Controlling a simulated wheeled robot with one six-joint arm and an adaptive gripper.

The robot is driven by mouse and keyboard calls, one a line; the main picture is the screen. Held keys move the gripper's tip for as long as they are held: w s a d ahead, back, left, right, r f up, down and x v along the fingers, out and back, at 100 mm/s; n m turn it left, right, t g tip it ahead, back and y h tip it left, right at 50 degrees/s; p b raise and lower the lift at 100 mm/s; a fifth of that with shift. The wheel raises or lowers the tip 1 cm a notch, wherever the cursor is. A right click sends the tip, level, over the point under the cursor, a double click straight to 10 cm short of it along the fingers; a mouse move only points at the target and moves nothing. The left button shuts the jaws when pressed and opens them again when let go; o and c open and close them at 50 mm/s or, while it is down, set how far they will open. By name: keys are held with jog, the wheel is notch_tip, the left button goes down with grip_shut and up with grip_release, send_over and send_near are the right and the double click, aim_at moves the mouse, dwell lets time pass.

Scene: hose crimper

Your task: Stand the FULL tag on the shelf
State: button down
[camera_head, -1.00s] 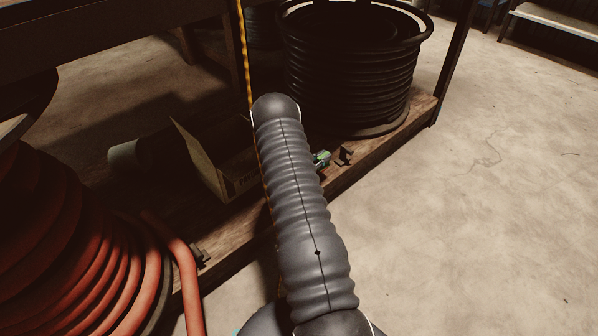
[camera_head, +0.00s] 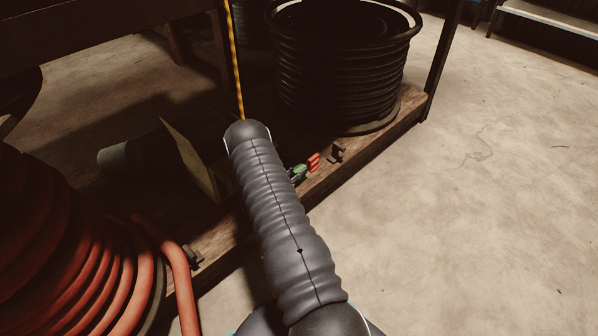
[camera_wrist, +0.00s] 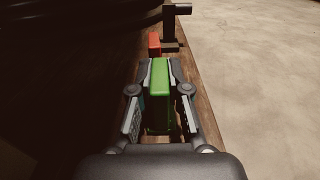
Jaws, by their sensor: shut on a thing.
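A bright green block-shaped tag (camera_wrist: 160,95) stands between the fingers of my gripper (camera_wrist: 159,72) in the wrist view, and the fingers are shut on it. No lettering on it is readable. In the head view the green tag (camera_head: 299,172) shows just right of my arm, over the front edge of the wooden shelf (camera_head: 345,172). My arm hides most of my gripper there. I cannot tell whether the tag's lower edge touches the shelf. A red tag (camera_head: 314,161) is just beyond it, and it also shows past the fingertips in the wrist view (camera_wrist: 154,42).
A dark bracket (camera_head: 337,153) stands on the shelf edge beyond the red tag. A black hose coil (camera_head: 340,75) sits behind it. An open cardboard box (camera_head: 195,160) and a red hose reel (camera_head: 65,250) lie left. Open floor (camera_head: 480,210) is at right.

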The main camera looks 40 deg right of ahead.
jog(key=shift+f, duration=0.15)
jog(key=c, duration=1.1)
grip_release()
jog(key=shift+c, duration=0.2)
jog(key=shift+r, duration=0.25)
jog(key=a, duration=0.8)
jog(key=s+a, duration=0.1)
jog(key=a, duration=0.3)
jog(key=shift+f, duration=0.1)
